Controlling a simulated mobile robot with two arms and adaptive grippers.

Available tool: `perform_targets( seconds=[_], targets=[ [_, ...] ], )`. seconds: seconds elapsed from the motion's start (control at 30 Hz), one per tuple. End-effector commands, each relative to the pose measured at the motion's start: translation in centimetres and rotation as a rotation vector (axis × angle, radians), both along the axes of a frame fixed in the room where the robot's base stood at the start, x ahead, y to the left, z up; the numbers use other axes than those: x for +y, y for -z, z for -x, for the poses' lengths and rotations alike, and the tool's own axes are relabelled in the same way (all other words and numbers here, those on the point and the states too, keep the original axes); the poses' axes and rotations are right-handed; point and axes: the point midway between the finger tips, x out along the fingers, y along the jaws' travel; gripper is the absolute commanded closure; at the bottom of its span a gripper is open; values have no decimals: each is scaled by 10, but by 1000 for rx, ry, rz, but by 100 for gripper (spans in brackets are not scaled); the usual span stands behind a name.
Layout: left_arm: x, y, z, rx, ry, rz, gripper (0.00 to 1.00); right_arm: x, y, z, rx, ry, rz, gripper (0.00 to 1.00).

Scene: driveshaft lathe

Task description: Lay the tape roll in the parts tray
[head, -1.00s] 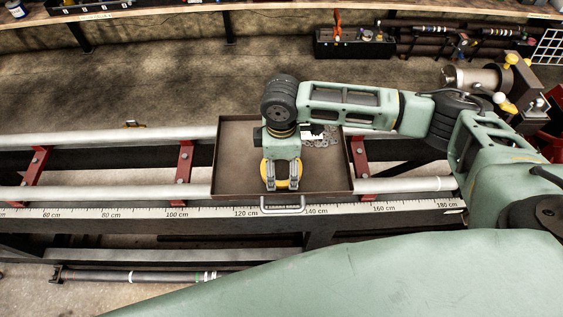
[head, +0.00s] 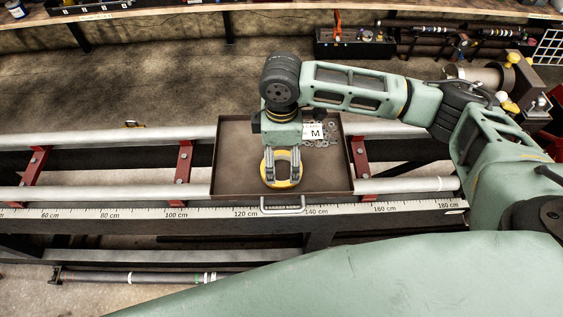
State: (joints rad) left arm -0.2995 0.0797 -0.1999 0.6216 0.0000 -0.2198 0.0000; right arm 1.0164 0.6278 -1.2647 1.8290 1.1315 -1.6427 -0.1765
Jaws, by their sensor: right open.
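The tape roll (head: 281,184) is a yellow ring lying in the front part of the parts tray (head: 232,172), near the tray's front wall. My right gripper (head: 282,172) points down at the roll from above, with its two fingers apart over the ring. The fingers hide part of the roll, and I cannot tell whether they touch it. The tray is a shallow brown metal pan with a handle at its front. My left gripper is not in view.
A white card marked M (head: 313,131) and several grey washers (head: 326,141) lie at the tray's back right. The tray sits across two pale rails (head: 100,138), with a ruler (head: 110,212) in front. A dark bin (head: 355,45) stands behind.

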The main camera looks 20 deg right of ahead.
Motion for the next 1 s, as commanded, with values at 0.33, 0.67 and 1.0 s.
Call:
perform_targets(
  seconds=[0.33,0.67,1.0],
  targets=[
    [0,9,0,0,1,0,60,1,-63,-1,-2,-1,-2,0],
    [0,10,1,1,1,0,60,0,-74,0,1,-1,0,0],
    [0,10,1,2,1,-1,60,0,-74,0,1,0,0,0]
  ],
)
